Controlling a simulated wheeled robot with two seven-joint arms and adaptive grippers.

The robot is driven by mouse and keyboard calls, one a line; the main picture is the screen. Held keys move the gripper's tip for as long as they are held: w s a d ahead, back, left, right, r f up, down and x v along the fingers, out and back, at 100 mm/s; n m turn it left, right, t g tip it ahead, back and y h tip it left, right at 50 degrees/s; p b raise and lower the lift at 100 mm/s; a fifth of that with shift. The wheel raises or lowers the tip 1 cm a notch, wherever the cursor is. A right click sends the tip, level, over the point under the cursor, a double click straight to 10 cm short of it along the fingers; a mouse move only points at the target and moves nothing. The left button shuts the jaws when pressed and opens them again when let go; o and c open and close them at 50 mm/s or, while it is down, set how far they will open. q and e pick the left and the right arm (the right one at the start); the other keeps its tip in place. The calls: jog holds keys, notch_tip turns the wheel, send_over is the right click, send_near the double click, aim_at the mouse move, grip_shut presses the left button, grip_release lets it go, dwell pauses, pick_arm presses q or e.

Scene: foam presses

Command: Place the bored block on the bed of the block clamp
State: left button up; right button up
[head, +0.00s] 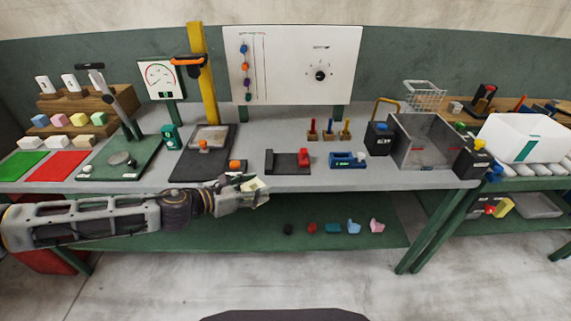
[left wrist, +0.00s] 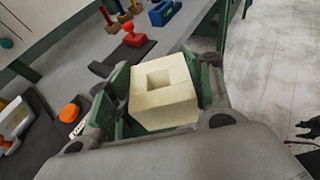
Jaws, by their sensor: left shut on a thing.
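My left gripper (head: 262,190) is shut on a cream bored block (left wrist: 165,90), held in front of the table's front edge. In the left wrist view the block sits between the two green-padded fingers (left wrist: 163,98), with a square hole facing the camera. What looks like the block clamp is a dark flat bed (head: 280,163) with a red upright part (head: 304,158), right of and beyond my gripper. It also shows in the left wrist view as a red part (left wrist: 133,37) on a dark plate. The bed looks bare. My right gripper is not seen.
A blue fixture (head: 348,160) stands right of the clamp. A dark press base (head: 188,172) with an orange knob (head: 235,165) nearby stands to the left. Several coloured-handled tools (head: 329,130) stand behind. The grey tabletop (head: 400,175) is clear at the front right.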

pick_arm(q)
jog(key=shift+d+r+m+g, duration=0.3)
jog(key=shift+d, duration=0.05)
jog(key=shift+s+d+r+h, duration=0.15)
jog(key=shift+d+r+h, duration=0.05)
jog(key=shift+d+h, duration=0.15)
jog(key=d, duration=0.1)
jog(key=s+d+r+m+g, duration=0.1)
jog(key=d+m+g+h, duration=0.1)
jog(key=shift+s+r, duration=0.2)
jog(key=shift+s, duration=0.05)
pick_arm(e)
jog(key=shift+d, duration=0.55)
pick_arm(q)
jog(key=shift+m+g, duration=0.3)
jog(key=shift+g, duration=0.1)
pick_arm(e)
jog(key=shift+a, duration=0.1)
pick_arm(q)
jog(key=shift+s+d+r+m+g+h, duration=0.25)
jog(key=shift+s+d+m+g+h, duration=0.05)
jog(key=shift+s+d+g+h, duration=0.1)
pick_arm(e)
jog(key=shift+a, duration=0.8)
